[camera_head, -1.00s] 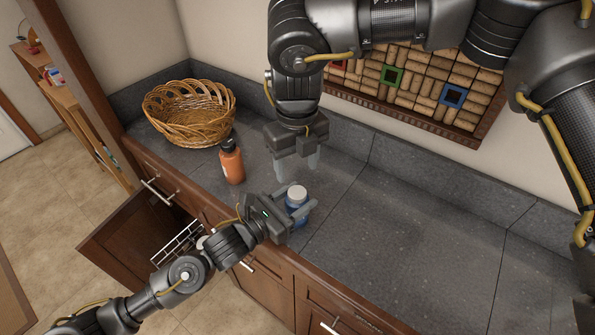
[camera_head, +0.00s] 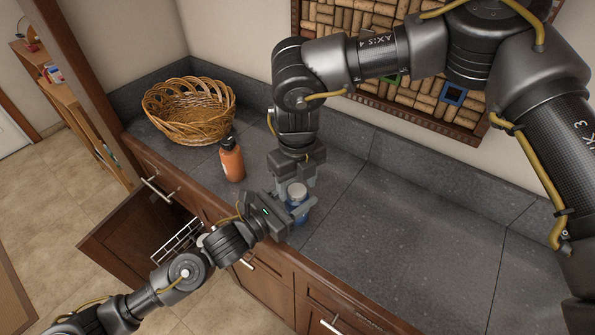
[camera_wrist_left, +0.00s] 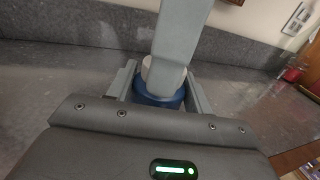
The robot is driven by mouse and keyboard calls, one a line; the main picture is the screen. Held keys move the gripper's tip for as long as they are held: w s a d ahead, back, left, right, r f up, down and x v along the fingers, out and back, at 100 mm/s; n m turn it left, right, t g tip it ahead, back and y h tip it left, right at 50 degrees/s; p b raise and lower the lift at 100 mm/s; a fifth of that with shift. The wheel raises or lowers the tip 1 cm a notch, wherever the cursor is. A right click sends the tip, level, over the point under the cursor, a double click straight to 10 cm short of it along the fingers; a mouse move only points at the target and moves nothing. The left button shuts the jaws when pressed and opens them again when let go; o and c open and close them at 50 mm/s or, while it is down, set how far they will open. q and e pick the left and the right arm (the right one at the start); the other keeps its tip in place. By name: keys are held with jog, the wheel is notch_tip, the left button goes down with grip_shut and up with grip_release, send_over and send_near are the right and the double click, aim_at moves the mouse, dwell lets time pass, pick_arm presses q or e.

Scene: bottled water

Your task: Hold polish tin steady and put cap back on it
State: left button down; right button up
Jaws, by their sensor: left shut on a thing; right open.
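The polish tin (camera_head: 299,217) is a blue container standing upright near the counter's front edge. Its white cap (camera_head: 297,189) sits on top of it. In the left wrist view the blue tin (camera_wrist_left: 158,96) shows between my left fingers, with the white cap (camera_wrist_left: 147,67) above it. My left gripper (camera_head: 297,208) is shut around the blue body from the front left. My right gripper (camera_head: 297,184) points down, open, with its fingers at the cap's height. One right finger hides part of the cap and tin in the left wrist view. Whether it touches the cap I cannot tell.
An orange bottle with a black top (camera_head: 231,160) stands left of my right gripper. A wicker basket (camera_head: 190,112) is at the back left corner. The grey counter (camera_head: 400,240) is clear to the right. A drawer (camera_head: 140,225) stands open below the counter at left.

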pick_arm(q)
jog(key=shift+f, duration=0.15)
pick_arm(e)
jog(key=shift+f, duration=0.4)
jog(key=c, duration=1)
jog(key=shift+c, duration=0.2)
jog(key=shift+m, duration=0.8)
jog(key=o, duration=1.1)
jog(key=shift+o, duration=0.2)
notch_tip(320, 180, up, 12)
